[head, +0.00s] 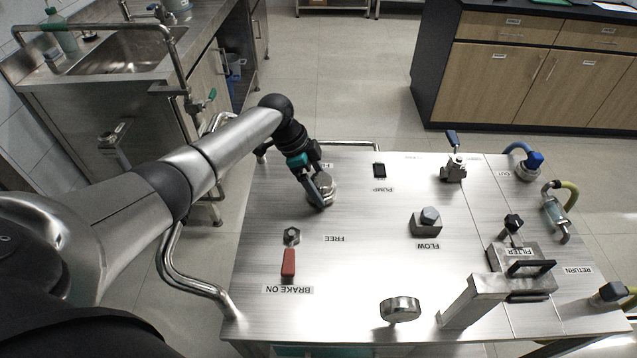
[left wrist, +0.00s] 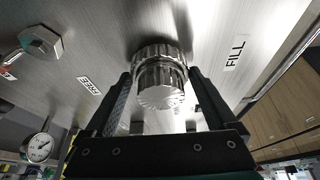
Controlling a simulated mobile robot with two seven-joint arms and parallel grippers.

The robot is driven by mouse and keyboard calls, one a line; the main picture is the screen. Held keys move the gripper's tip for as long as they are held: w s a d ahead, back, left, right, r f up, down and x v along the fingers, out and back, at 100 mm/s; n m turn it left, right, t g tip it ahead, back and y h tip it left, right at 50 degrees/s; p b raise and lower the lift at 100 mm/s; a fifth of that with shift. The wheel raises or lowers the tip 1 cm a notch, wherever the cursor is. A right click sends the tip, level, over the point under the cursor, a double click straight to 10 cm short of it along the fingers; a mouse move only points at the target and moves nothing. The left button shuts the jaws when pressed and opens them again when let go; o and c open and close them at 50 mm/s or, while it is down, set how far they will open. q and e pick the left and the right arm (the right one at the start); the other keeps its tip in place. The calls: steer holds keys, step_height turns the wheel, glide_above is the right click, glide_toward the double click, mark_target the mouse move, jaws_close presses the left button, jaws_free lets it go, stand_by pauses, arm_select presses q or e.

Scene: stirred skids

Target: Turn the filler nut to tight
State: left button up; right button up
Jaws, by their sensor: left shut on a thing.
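The filler nut (head: 324,186) is a ribbed, round metal piece at the far left of the steel cart top, by a FILL label. In the left wrist view the filler nut (left wrist: 160,88) shows a wide ribbed collar with a narrower ribbed end facing the camera. My left gripper (head: 320,198) reaches it from the upper left, its two fingers on either side of the nut and shut on it. Part of the nut is hidden by the gripper in the head view. I cannot tell from the pictures how tight it is. My right gripper is not in view.
The red brake handle (head: 288,264) and a FREE label lie nearer on the left. The FLOW knob (head: 428,220), a valve (head: 454,168), the FILTER block (head: 520,268) and a round metal cap (head: 401,309) stand elsewhere.

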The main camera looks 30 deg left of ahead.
arm_select(q)
steer(key=o, duration=1)
steer(key=shift+o, duration=0.2)
steer(key=shift+r, duration=0.1)
steer(key=p+v, duration=0.3)
steer(key=v, duration=1.2)
steer(key=shift+a, duration=0.1)
